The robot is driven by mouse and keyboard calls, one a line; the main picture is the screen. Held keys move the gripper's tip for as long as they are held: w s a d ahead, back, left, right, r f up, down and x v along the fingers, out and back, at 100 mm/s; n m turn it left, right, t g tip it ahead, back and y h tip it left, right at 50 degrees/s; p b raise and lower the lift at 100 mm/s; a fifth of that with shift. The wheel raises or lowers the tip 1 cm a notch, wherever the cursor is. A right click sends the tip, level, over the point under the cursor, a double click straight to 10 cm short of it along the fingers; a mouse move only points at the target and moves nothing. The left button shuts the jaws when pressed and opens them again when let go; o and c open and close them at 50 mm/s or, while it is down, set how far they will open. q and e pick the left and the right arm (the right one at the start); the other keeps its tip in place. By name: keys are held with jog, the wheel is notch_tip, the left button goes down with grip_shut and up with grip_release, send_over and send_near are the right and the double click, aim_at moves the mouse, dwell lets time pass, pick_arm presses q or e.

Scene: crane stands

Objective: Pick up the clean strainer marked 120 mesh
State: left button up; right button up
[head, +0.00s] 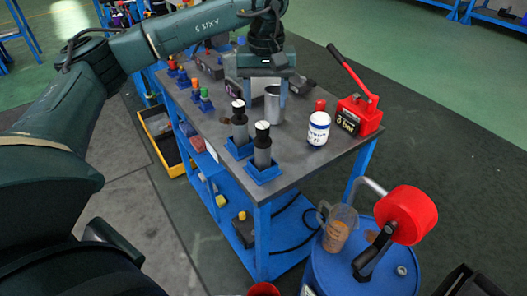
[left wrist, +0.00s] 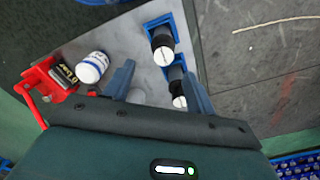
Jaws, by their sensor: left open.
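I cannot read a 120 mesh marking or tell which is clean. My left gripper (head: 265,88) is open and empty above the table; its spread fingers show in the left wrist view (left wrist: 158,82).
A white bottle (head: 318,129) and a red tool with a raised handle (head: 360,112) stand at the table's right. Small coloured items line the table's left edge.

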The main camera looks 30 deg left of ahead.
aim_at(262, 125)
pick_arm(q)
jog(key=f, duration=0.3)
jog(key=f+p, duration=0.1)
jog(key=f, duration=0.1)
jog(key=shift+s+a+f, duration=0.2)
jog(key=shift+a+f, duration=0.15)
jog(key=shift+f, duration=0.45)
grip_shut()
